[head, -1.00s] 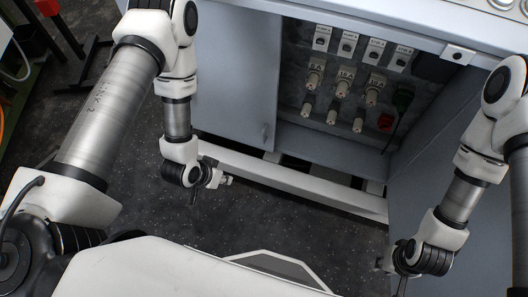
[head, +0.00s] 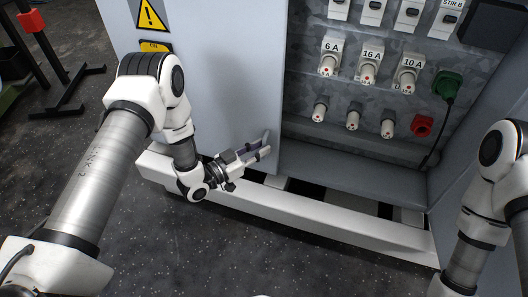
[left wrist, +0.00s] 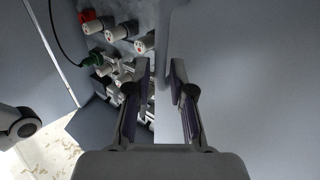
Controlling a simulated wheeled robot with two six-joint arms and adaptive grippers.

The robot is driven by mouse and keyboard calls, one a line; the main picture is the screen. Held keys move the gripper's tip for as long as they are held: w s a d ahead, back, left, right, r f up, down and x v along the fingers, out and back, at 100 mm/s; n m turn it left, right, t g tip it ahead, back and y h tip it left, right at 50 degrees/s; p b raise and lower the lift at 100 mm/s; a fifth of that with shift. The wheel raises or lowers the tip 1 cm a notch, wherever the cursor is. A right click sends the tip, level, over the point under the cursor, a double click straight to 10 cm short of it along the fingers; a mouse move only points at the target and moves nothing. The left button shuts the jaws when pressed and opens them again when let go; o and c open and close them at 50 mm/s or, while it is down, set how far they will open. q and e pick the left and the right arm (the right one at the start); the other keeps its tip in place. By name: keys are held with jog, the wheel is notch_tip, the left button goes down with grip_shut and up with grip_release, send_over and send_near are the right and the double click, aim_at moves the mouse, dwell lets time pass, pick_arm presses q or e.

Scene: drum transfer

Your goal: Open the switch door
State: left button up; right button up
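The cabinet's grey door (head: 220,60) covers the left part of the cabinet, with a yellow warning sign (head: 151,14) on it. In the left wrist view the door (left wrist: 255,80) fills the right side. A slim grey handle (left wrist: 161,76) shows near its free edge. My left gripper (head: 266,146) is at the lower free edge of the door, its fingers pointing right. In the left wrist view the left gripper (left wrist: 153,82) is open, with the handle between or just beyond its fingertips; contact cannot be told. My right gripper is outside the head view; only its arm shows.
The open bay right of the door holds several labelled fuses (head: 369,68), a green plug (head: 447,84) with a black cable and a red socket (head: 422,124). A white base rail (head: 330,228) runs below the cabinet. Dark floor lies in front.

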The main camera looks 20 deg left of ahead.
pick_arm(q)
jog(key=shift+x, duration=0.95)
grip_shut()
jog(key=shift+s, duration=0.1)
